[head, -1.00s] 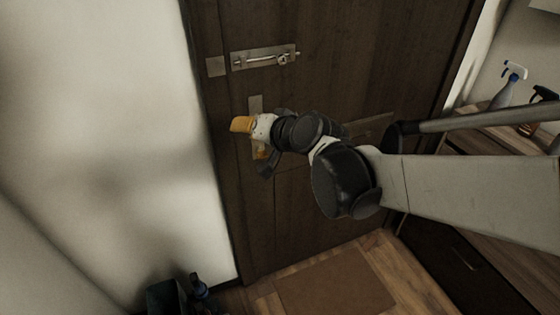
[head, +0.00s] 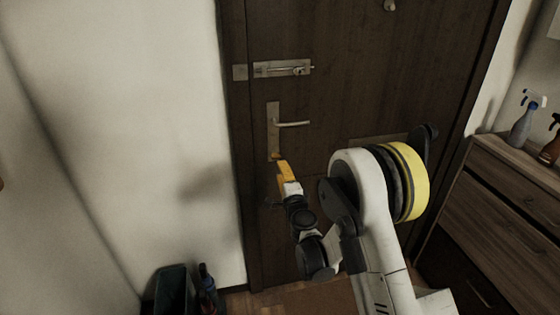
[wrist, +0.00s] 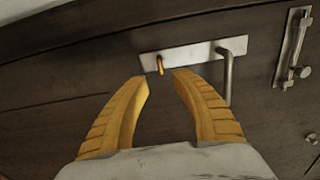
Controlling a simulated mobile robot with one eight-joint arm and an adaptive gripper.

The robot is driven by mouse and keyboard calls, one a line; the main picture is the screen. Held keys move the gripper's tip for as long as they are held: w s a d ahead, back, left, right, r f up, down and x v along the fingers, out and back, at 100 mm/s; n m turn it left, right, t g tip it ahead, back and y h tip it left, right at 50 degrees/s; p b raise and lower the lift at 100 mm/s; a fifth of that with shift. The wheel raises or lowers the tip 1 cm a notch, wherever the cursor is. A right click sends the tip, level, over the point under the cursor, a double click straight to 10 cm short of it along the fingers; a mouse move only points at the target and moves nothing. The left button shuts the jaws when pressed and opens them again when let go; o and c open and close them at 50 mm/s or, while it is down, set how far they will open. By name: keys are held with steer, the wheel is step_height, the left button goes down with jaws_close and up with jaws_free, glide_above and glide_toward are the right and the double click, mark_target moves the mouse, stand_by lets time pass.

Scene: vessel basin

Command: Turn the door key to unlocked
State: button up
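The brass-coloured door key (wrist: 160,65) sits in the metal lock plate (wrist: 188,54) in the wrist view, at the end away from the lever handle (wrist: 225,75). In the head view the lock plate (head: 273,118) and lever (head: 293,123) show on the dark wooden door (head: 350,105); the key is hard to tell from my yellow fingertips there. My gripper (wrist: 161,80) is open, with its two yellow fingers on either side of a gap facing the key. It looks empty and apart from the key. In the head view my gripper (head: 281,162) is at the plate's lower end.
A metal slide bolt (head: 283,68) is above the lock plate. A wooden drawer cabinet (head: 500,195) with a spray bottle (head: 524,122) stands at the right. A dark bin (head: 172,288) and a bottle (head: 206,285) are on the floor at the left by the white wall.

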mark_target(276, 156)
steer(key=b+x, duration=0.2)
steer(key=x, duration=0.7)
steer(key=shift+w, duration=0.15)
jaws_close()
